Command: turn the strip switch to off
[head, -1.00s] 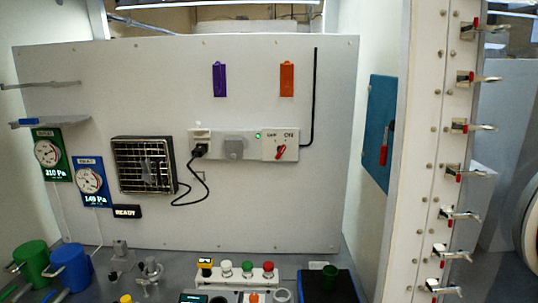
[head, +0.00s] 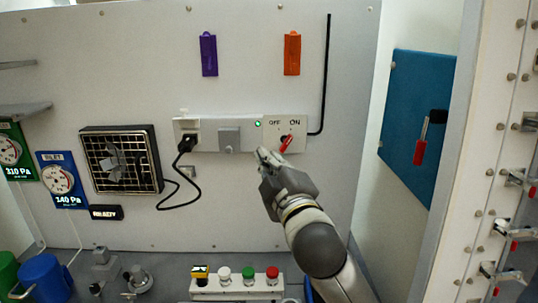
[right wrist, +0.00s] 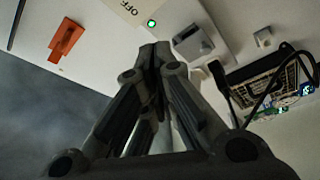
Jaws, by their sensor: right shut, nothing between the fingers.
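The white power strip (head: 215,137) is fixed to the wall panel. Its right end carries the switch, a red lever (head: 286,144) tilted up to the right toward the ON label (head: 295,122). The OFF label (head: 274,123) is to its left, and shows partly in the right wrist view (right wrist: 138,8). A green light (head: 258,124) glows beside it. My right gripper (head: 267,156) is shut and empty, its tips just below and left of the lever; I cannot tell if they touch. In the right wrist view the fingertips (right wrist: 157,52) meet, and the lever is not seen.
A black plug (head: 187,144) with a cord and a grey block (head: 229,140) sit on the strip, left of the switch. A caged fan (head: 122,160) is further left. Purple (head: 208,55) and orange (head: 292,54) tags hang above. A button box (head: 237,286) stands below.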

